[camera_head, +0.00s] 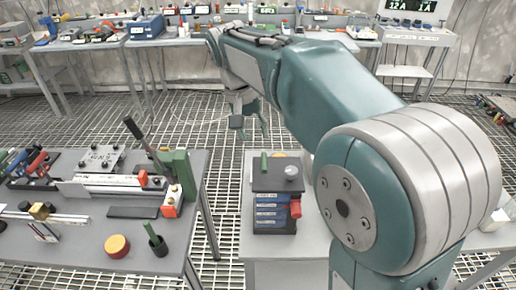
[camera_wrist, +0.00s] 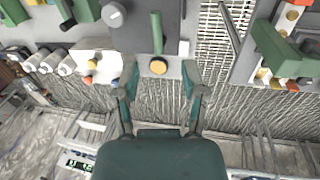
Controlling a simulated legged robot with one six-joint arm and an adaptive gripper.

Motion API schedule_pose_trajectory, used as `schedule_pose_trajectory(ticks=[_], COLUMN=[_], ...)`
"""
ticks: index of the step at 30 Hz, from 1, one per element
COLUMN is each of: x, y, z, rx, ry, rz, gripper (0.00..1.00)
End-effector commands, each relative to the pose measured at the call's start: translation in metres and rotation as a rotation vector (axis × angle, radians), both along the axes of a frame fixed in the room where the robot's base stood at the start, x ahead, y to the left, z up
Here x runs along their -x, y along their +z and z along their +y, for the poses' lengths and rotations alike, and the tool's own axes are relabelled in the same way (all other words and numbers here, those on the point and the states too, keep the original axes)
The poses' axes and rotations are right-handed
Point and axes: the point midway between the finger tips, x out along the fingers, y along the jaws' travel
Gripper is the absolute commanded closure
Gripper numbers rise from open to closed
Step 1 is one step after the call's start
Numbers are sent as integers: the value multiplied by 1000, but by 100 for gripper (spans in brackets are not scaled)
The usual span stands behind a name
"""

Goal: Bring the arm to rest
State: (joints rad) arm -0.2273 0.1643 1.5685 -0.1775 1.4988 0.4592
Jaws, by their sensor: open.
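My arm (camera_head: 325,85) stretches from the right front of the head view out over the floor, with its wrist bent downward. My gripper (camera_head: 251,131) hangs at its end, fingers apart and pointing down, behind the small grey table in the picture. In the wrist view my gripper (camera_wrist: 159,72) shows two teal fingers spread with nothing held between them. A round yellow-orange knob and a green upright handle appear beyond the fingertips there. I cannot tell their distance from the fingers.
Left is a workbench (camera_head: 95,250) with a green lever press (camera_head: 178,175). Benches with tools line the back wall. Open grating floor (camera_head: 190,115) lies between.

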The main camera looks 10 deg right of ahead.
Motion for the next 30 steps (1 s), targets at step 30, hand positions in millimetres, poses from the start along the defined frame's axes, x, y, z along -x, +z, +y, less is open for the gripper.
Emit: schedule_pose_trajectory(ticks=[30], x=[90], y=[23], z=[-38], rx=[-109], ry=[116], rz=[-197], gripper=[45])
